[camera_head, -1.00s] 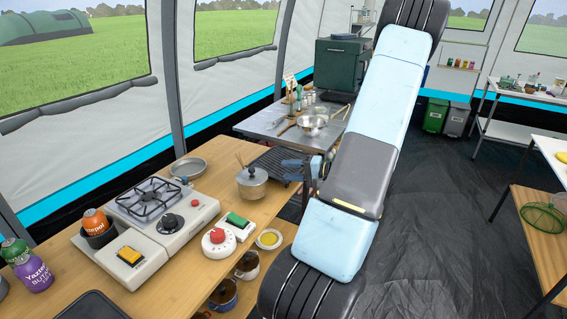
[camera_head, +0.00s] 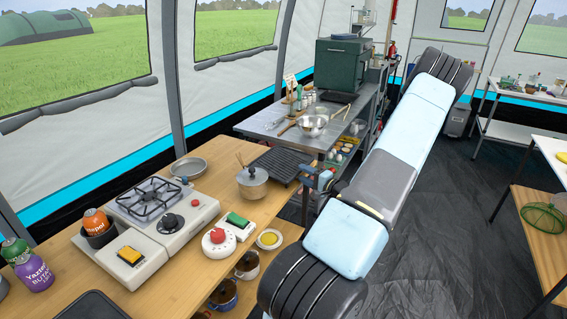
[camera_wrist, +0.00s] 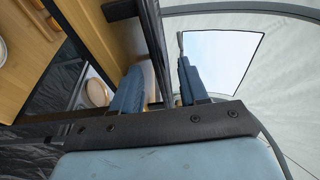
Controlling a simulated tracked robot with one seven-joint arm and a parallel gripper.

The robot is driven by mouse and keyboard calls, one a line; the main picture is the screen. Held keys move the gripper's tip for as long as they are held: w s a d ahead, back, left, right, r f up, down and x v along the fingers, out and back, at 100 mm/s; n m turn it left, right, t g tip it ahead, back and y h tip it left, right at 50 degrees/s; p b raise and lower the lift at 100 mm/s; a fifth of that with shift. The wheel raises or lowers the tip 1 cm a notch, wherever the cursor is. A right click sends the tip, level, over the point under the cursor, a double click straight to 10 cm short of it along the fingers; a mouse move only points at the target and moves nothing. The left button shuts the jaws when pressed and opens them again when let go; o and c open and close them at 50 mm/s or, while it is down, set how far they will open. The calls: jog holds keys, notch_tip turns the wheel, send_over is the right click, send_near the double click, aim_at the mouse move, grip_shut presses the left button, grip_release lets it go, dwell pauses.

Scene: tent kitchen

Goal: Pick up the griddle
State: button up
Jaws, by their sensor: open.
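The griddle (camera_head: 281,165) is a dark, ridged flat plate at the far right end of the wooden table, beyond the lidded pot. My gripper (camera_head: 309,181) is just to the right of the griddle's right edge, beyond the table's edge, with its blue fingers toward it. In the wrist view my gripper (camera_wrist: 158,88) is open. A dark, narrow bar runs between its two blue fingers; it looks like part of the griddle seen edge-on, but I cannot tell for certain. I cannot tell whether either finger touches it.
The lidded pot (camera_head: 252,183) stands close to the griddle's near left side. A metal table (camera_head: 270,125) with a bowl (camera_head: 314,125) is behind. The dark floor to the right is open.

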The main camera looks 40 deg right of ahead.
aim_at(291, 167)
jog(key=shift+w+a, duration=0.2)
jog(key=shift+w, duration=0.9)
jog(key=shift+w+a, duration=0.15)
jog(key=shift+w, duration=0.95)
jog(key=shift+w+a, duration=0.2)
jog(key=shift+w, duration=0.9)
jog(key=shift+r, duration=0.1)
jog(key=shift+c, duration=0.4)
jog(key=shift+a, duration=0.1)
grip_shut()
